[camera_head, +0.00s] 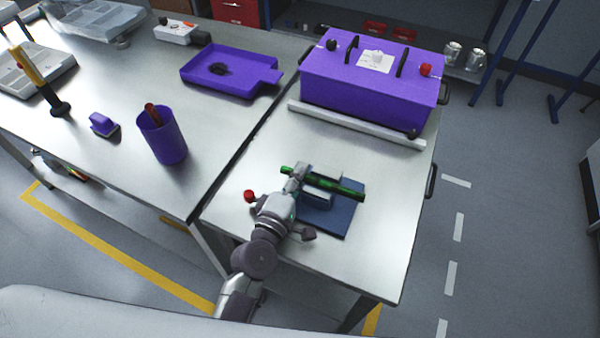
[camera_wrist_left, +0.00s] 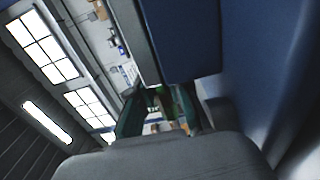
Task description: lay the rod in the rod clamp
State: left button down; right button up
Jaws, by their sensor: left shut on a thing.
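The green rod (camera_head: 335,185) is in the head view, lying at a slant above or on the rod clamp; I cannot tell whether it touches it. The rod clamp is a dark blue plate (camera_head: 338,222) with raised blue blocks, on the right-hand table. My left gripper (camera_head: 297,172) is shut on the rod near its left end and covers part of the rod and clamp. In the left wrist view, the blue clamp (camera_wrist_left: 185,40) fills the upper right close to the camera, and a narrow green piece shows between the fingers. My right gripper is not in view.
A purple box (camera_head: 370,90) with knobs stands behind a pale rail (camera_head: 350,124) at the back of this table. A red knob (camera_head: 250,196) is left of my gripper. The left table holds a purple cup (camera_head: 162,140) and a purple tray (camera_head: 215,75). The table's right side is clear.

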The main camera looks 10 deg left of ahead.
pick_arm(q)
jog(key=c, duration=1)
grip_release()
jog(key=shift+c, duration=0.2)
jog(key=shift+s+f, duration=0.1)
jog(key=v, duration=1.1)
jog(key=shift+a, duration=0.1)
jog(key=shift+s+r, duration=0.25)
jog(key=shift+s, duration=0.15)
jog(key=shift+a, duration=0.1)
